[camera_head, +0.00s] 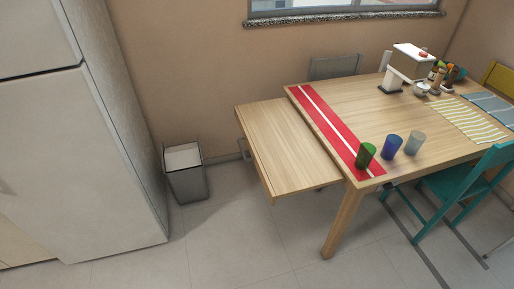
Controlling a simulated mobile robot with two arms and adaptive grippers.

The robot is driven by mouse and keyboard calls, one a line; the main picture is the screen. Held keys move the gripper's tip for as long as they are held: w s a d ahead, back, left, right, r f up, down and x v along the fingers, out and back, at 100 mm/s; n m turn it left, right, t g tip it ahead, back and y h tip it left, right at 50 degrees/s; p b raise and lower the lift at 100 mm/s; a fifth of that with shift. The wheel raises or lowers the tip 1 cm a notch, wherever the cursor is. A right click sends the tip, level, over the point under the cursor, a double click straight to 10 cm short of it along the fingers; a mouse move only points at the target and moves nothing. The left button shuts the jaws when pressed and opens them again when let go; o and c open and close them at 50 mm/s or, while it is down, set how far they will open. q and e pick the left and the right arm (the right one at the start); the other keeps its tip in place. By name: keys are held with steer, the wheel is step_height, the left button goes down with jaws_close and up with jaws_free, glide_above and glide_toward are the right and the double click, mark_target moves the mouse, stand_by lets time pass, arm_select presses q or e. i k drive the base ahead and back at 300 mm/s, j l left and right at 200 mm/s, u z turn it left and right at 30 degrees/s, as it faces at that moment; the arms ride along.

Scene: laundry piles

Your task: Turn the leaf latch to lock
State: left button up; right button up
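A wooden table (375,113) stands at the right. A wooden leaf (287,150) extends from its left end and looks raised, roughly level with the tabletop. I cannot make out the leaf latch; the underside of the leaf is hidden from this high view. A small grey metal part (243,148) shows beside the leaf's left edge, but I cannot tell what it is. Neither of my grippers is in view.
A red runner with a white stripe (325,122) lies beside the leaf. Green (365,156), blue (390,145) and grey (414,143) cups stand near the front edge. A grey bin (187,183) stands between fridge (85,165) and leaf. A teal chair (455,190) is at right; front floor is clear.

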mark_target(388, 186)
steer(key=z, duration=1.25)
